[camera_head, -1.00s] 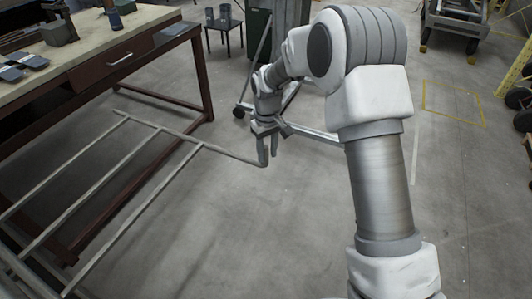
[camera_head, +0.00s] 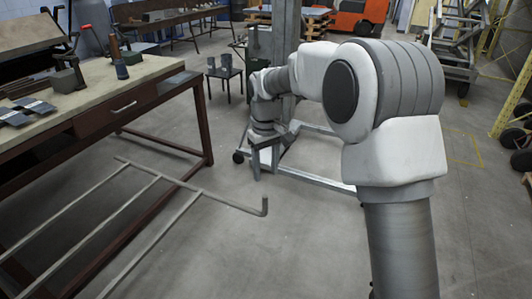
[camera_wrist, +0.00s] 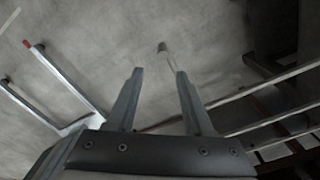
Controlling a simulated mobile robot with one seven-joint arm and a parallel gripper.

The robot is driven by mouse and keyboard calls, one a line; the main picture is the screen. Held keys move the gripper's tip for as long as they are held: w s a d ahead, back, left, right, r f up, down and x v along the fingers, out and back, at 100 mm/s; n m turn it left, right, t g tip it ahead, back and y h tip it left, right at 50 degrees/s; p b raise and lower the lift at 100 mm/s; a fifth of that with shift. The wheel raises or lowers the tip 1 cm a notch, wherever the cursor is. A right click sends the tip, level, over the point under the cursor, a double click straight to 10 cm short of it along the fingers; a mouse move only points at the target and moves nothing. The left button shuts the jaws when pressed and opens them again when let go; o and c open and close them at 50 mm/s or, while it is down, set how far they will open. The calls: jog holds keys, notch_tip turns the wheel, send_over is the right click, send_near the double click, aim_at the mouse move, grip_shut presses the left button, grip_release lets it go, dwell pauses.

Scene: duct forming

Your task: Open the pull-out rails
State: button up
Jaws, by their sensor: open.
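The pull-out rails (camera_head: 175,212) are a grey frame of long parallel bars joined by a crossbar, low beside the workbench at the left. The crossbar ends at the right in a short upturned tip (camera_head: 264,206). My gripper (camera_head: 265,172) is beyond that tip in the head view, apart from it. In the wrist view my gripper (camera_wrist: 157,73) is open and empty, its two fingers spread. The upturned tip (camera_wrist: 163,48) shows past the gap between the fingertips. Rail bars (camera_wrist: 265,92) run off to the right there.
The workbench (camera_head: 165,71) with a drawer (camera_head: 100,118) stands at the left, with tools on top. A wheeled grey stand frame (camera_head: 318,178) is behind my gripper. A small dark table (camera_head: 224,74) is farther back. The floor (camera_head: 290,250) in front is clear.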

jog(key=shift+r, duration=2.5)
jog(key=shift+d+r, duration=0.1)
jog(key=s+d+r+m+t, duration=0.3)
jog(key=s+d+r, duration=0.7)
jog(key=s, duration=0.3)
jog(key=s+d+f+m+t, duration=0.1)
jog(key=s+d+m, duration=0.1)
jog(key=s, duration=0.6)
jog(key=s+d+f+m+t, duration=0.1)
jog(key=s+d+f, duration=0.1)
jog(key=s+d, duration=0.3)
jog(key=s, duration=0.2)
jog(key=shift+s+m+t, duration=0.3)
jog(key=shift+s+m, duration=0.05)
jog(key=shift+m, duration=0.05)
jog(key=shift+a, duration=0.1)
